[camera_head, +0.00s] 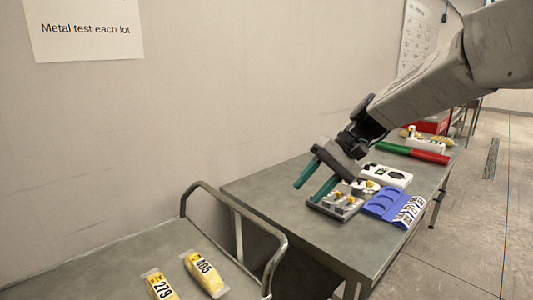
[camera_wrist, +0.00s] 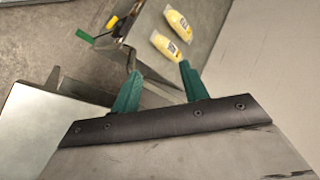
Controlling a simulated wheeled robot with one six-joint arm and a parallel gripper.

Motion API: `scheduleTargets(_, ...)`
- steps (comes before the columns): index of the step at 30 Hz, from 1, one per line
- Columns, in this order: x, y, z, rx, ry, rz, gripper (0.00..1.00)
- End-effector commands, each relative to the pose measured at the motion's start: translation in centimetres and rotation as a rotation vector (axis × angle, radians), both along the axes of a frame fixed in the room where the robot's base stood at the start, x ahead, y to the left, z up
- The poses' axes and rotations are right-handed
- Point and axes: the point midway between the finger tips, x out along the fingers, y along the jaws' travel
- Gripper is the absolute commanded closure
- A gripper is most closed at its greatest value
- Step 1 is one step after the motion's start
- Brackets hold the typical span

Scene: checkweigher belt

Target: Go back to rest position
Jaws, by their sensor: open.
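My gripper (camera_head: 316,182) is open and empty, with green fingers spread. In the head view it is above the near left part of the grey table (camera_head: 270,200), beside a grey block with small knobs. In the wrist view the gripper (camera_wrist: 157,88) points toward a lower surface where two yellow packs lie, clear of both. The packs are labelled 279 (camera_head: 161,286) and 405 (camera_head: 204,274) and lie on a grey cart (camera_head: 100,268) in the head view.
The table holds the grey knobbed block (camera_head: 338,205), a blue tray (camera_head: 383,202), a white device (camera_head: 387,175) and green and red bars (camera_head: 412,152). The cart has a raised metal rail (camera_head: 240,211). A wall (camera_head: 150,130) stands behind; open floor (camera_head: 480,220) lies to the right.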

Motion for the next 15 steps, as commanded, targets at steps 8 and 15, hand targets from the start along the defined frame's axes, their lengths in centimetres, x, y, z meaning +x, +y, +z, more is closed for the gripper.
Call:
scheduleTargets(8,-8.9,-6.1,2.6,-0.283,-0.201,-0.103,0.56)
scheduleTargets(15,-15.5,-11.2,2.8,-0.493,-0.396,-0.199,0.56)
